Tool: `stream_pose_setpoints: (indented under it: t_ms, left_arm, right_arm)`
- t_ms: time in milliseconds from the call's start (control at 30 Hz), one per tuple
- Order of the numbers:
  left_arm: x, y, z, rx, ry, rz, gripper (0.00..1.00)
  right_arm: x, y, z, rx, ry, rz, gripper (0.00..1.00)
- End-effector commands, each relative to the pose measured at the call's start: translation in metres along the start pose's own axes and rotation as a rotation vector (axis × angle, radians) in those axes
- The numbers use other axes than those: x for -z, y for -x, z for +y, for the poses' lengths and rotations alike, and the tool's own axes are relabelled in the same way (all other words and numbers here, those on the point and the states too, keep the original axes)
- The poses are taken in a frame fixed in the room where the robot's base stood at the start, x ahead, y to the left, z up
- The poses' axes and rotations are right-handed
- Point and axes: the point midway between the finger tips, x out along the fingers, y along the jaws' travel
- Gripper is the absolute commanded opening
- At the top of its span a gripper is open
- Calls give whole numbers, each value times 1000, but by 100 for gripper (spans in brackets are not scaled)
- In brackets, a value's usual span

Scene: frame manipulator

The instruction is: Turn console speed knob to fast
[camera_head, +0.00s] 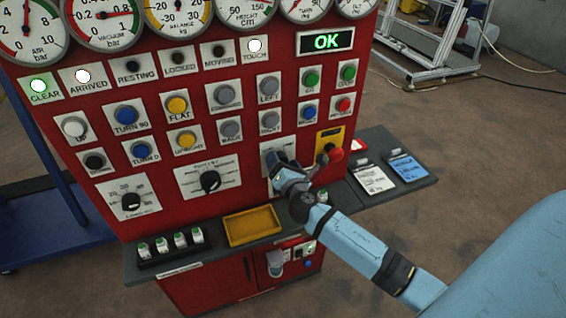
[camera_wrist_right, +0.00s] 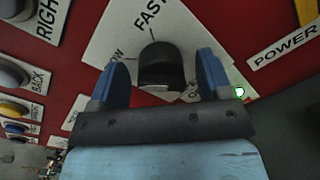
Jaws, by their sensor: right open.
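The console speed knob (camera_wrist_right: 160,65) is a black knob on a white plate (camera_wrist_right: 115,30) in the right wrist view. FAST is printed above it, and a partly hidden label ending in OW is at its left. Which way its pointer faces is hard to tell. My right gripper (camera_wrist_right: 161,75) is open, with one blue finger on each side of the knob and visible gaps between. In the head view my right gripper (camera_head: 280,168) is at the plate (camera_head: 279,146) and covers most of the knob. My left gripper is not in view.
The red console (camera_head: 85,205) carries gauges, lamps and several buttons. A red-knobbed lever (camera_head: 335,154) on a yellow plate is just right of my right gripper. A yellow tray (camera_head: 253,226) sits on the ledge below. A side shelf (camera_head: 412,187) holds cards.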

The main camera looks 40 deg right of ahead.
Motion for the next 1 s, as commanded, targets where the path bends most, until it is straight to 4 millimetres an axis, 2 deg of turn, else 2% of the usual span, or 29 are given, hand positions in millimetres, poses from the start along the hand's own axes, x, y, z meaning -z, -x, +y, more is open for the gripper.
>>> stream_pose_setpoints:
  t_ms: [200,400,767,1000]
  left_arm:
    - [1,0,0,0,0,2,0]
    - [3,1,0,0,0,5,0]
    - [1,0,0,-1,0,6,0]
    - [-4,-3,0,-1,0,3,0]
  right_arm:
    - [0,0,0,0,0,0,70]
    - [0,0,0,0,0,0,25]
    - [0,0,0,1,-42,1,25]
    - [1,0,-1,6,-186,6,25]
